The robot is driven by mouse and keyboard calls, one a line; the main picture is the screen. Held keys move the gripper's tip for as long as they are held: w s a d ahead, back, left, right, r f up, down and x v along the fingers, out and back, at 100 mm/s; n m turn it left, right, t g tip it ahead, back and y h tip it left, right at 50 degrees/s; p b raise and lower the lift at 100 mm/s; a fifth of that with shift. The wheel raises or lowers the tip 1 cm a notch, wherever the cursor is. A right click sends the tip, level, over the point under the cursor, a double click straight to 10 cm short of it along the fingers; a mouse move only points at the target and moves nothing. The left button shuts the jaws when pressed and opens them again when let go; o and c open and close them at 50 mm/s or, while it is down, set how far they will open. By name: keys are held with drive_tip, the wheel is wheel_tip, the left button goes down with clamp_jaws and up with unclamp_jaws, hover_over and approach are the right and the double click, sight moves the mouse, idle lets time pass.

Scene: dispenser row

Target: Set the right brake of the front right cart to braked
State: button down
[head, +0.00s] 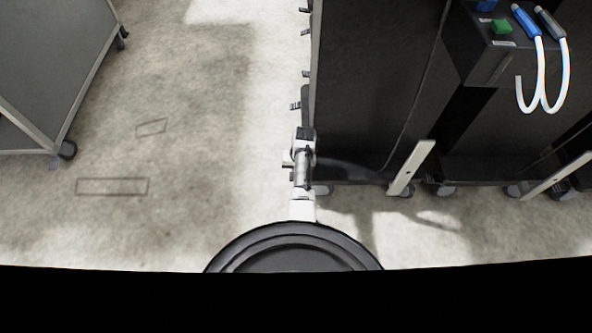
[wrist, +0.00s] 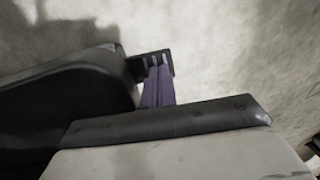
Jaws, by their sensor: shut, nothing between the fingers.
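A tall dark cart-like unit (head: 365,90) on casters stands just right of my arm in the head view. A pale slanted bar (head: 411,167) with a small dark hole is at its lower right, near a caster (head: 405,190). I cannot tell whether this bar is the brake, or how it is set. In the head view the gripper is not clearly visible.
A second dark unit with another pale bar (head: 556,177) stands at the right. A dark box (head: 490,55) with blue and green parts and white hoses is at the upper right. A grey cart (head: 50,60) stands at the upper left. The floor between is clear.

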drive_tip(key=shift+a, duration=0.1)
drive_tip(key=shift+a+f+h, duration=0.45)
drive_tip(key=shift+f+h, duration=0.25)
drive_tip(key=shift+h, duration=0.5)
drive_tip(key=shift+a+f+h+b, duration=0.1)
drive_tip(key=shift+f+h+b, duration=0.4)
drive_tip(key=shift+h, duration=0.6)
drive_tip(key=shift+r, duration=0.1)
drive_tip(key=shift+r+p, duration=0.7)
drive_tip(key=shift+p, duration=0.1)
